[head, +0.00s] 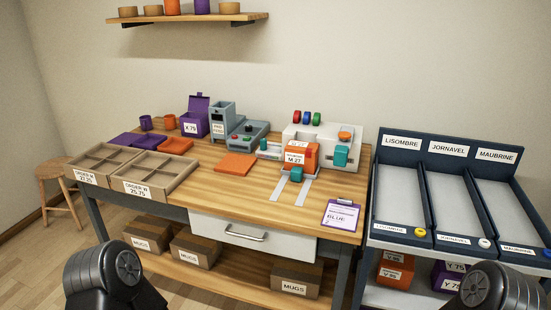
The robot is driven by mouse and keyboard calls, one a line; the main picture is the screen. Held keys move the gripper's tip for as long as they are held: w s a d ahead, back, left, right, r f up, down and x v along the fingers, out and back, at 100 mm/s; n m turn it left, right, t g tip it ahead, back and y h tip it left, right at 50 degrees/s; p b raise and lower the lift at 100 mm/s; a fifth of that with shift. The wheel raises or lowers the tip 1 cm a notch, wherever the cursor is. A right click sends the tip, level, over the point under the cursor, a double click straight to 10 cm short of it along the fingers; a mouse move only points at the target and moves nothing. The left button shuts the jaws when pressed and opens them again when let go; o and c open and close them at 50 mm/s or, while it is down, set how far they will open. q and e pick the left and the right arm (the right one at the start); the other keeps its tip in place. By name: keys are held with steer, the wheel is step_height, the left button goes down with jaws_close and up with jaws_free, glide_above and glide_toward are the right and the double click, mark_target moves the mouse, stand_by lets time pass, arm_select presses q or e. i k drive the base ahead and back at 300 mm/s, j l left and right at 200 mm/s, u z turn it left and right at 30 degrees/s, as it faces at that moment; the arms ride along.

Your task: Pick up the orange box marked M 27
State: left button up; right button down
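The orange box marked M 27 (307,163) stands on the wooden workbench (215,187), close in front of a white machine (322,133). Its white label faces me, and its top looks closed. Teal parts of the machine are near it on both sides and in front; I cannot tell whether they touch it. Neither of my grippers shows in the head view; only dark arm parts of mine are at the bottom left and bottom right corners.
An orange flat sheet (235,164), a clipboard (341,215), a purple box (195,122) and a grey machine (246,131) are on the bench. Two divided trays (153,176) sit at its left. A dark three-lane rack (403,190) stands right. The bench's front middle is clear.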

mark_target(304, 154)
steer(key=i+j, duration=0.15)
steer(key=j, duration=0.25)
steer(key=i+j, duration=0.2)
steer(key=j, duration=0.2)
steer(key=i+j, duration=0.15)
steer(key=j, duration=0.2)
steer(key=i+j, duration=0.2)
steer(key=j, duration=0.2)
steer(key=z, duration=1.4)
